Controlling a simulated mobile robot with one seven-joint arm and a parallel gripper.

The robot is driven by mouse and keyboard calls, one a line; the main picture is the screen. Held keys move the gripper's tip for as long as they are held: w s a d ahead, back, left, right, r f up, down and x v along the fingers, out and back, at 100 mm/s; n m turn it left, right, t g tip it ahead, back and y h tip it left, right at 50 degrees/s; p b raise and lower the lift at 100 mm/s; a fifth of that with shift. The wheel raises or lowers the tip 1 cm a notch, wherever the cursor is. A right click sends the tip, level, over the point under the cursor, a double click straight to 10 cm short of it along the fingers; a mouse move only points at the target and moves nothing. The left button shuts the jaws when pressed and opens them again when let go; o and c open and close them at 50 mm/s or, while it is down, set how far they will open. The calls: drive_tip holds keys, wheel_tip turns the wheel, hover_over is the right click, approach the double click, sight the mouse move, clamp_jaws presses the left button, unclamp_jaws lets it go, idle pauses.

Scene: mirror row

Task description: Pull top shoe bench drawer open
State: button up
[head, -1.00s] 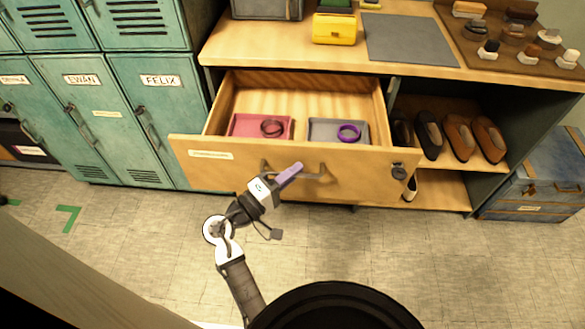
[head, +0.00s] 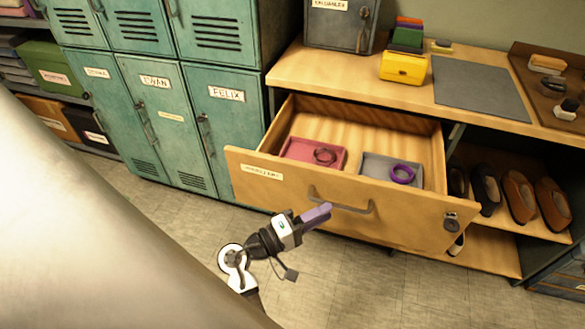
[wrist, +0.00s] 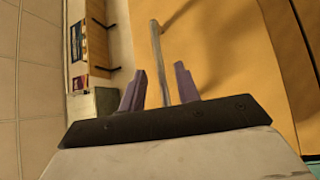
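The top drawer (head: 410,223) of the wooden shoe bench stands pulled out, its inside showing. Its bar handle (head: 352,208) is on the front panel. My gripper (head: 318,214) is at the left part of this handle, in front of the panel. In the wrist view my gripper (wrist: 160,90) has its two purple fingers apart, and the handle bar (wrist: 157,55) runs between them with gaps on both sides. In the drawer are a red tray (head: 298,148) with a dark ring (head: 325,156) and a grey tray (head: 375,163) with a purple ring (head: 402,173).
Teal lockers (head: 215,110) stand left of the bench. A yellow box (head: 403,68) and a grey mat (head: 480,88) are on the bench top (head: 320,70). Brown shoes (head: 519,195) sit on the shelf to the right. The floor (head: 370,290) in front is clear.

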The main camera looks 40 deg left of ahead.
drive_tip(key=b+v, duration=0.1)
drive_tip(key=v, duration=0.7)
drive_tip(key=shift+s+a, duration=0.2)
drive_tip(key=shift+s, duration=0.15)
